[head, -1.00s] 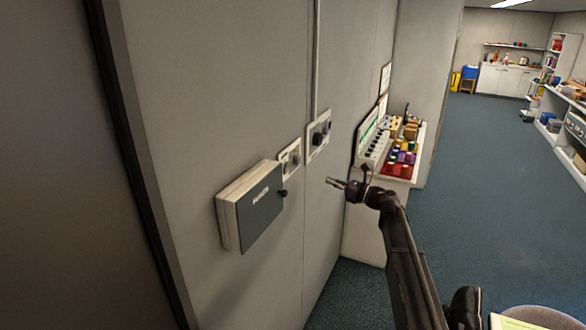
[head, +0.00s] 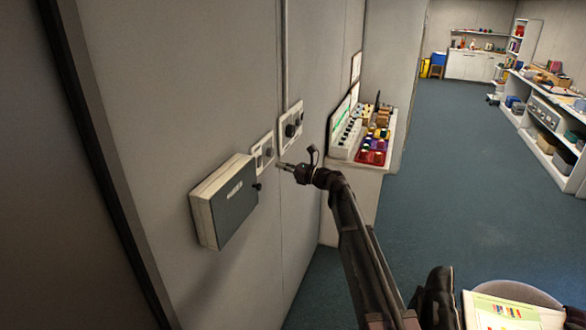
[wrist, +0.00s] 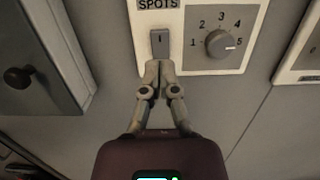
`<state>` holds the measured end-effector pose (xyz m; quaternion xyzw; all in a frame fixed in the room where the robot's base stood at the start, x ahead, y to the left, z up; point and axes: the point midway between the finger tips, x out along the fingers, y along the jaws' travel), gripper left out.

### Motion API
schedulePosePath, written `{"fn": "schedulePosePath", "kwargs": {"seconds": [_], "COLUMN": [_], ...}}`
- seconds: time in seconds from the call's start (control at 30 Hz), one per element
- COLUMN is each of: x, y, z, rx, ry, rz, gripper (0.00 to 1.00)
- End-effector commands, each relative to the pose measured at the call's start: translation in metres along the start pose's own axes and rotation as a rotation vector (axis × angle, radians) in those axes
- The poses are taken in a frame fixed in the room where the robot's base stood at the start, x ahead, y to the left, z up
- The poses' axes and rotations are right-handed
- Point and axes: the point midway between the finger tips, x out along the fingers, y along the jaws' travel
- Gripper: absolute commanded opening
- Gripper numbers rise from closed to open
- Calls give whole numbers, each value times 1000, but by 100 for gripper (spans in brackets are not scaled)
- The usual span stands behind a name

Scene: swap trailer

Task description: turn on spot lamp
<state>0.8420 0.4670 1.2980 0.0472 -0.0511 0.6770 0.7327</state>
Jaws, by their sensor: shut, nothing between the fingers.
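The white wall panel marked SPOTS (wrist: 196,65) fills the top of the wrist view. It carries a grey rocker switch (wrist: 160,42) on the left and a round grey dial (wrist: 220,43) numbered 1 to 5 on the right. The same panel shows in the head view (head: 257,161) beside the grey box. My gripper (wrist: 159,66) is shut and empty, its fingertips at the lower end of the switch; I cannot tell whether they touch it. In the head view my gripper (head: 280,165) is at the panel's lower right. No lamp can be made out.
A grey wall box (head: 233,215) with a dark knob (wrist: 18,77) is left of the panel. A second dial panel (head: 290,124) is to the right on the wall. A bench with coloured items (head: 374,150) stands beyond. Blue floor (head: 460,200) is open at the right.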

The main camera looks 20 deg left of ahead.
Motion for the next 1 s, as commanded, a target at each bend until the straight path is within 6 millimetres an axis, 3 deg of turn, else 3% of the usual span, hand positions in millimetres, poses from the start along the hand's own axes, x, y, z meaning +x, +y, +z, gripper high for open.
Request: {"fn": "schedulePosePath", "kwargs": {"seconds": [0.2, 0.4, 1.0], "x": [33, 50, 58], "y": [-1, 0, 2], "z": [1, 0, 0], "rx": [0, 0, 1], "ry": [0, 0, 4], "rz": [1, 1, 4], "gripper": [0, 0, 0]}}
